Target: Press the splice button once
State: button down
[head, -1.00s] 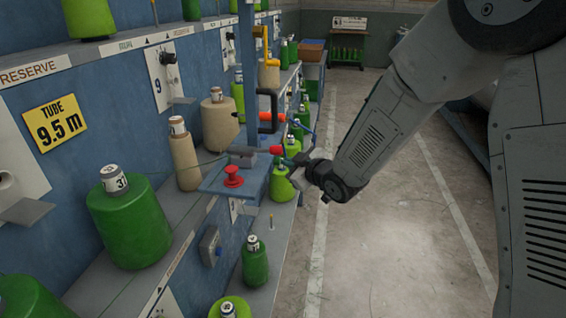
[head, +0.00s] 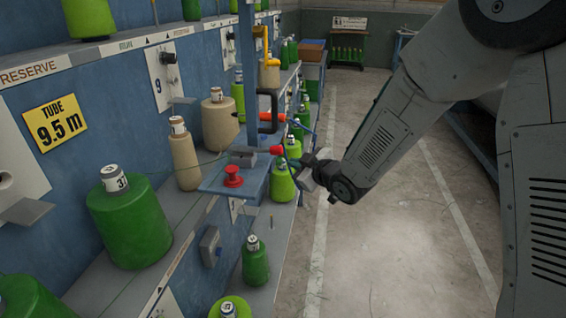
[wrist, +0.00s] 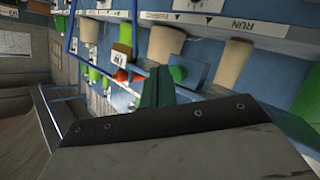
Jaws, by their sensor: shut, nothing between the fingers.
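No splice label is readable, so I cannot tell for certain which control is the splice button. A red mushroom-shaped knob (head: 233,176) stands on a small blue tray (head: 212,189) in the head view. A grey device with a red end piece (head: 276,150) sits at the back of the tray. My gripper (head: 300,166) is right of the tray, apart from the red knob, close to the red end piece. In the wrist view its green fingers (wrist: 157,87) are together and empty.
Shelves hold green cones (head: 130,222) and beige cones (head: 184,155), left of and behind the tray. The floor aisle (head: 375,235) to the right is free.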

jog(key=shift+d, duration=0.1)
jog(key=shift+s+d, duration=0.25)
jog(key=shift+d, duration=0.95)
jog(key=shift+s+d, duration=0.25)
jog(key=shift+d, duration=0.95)
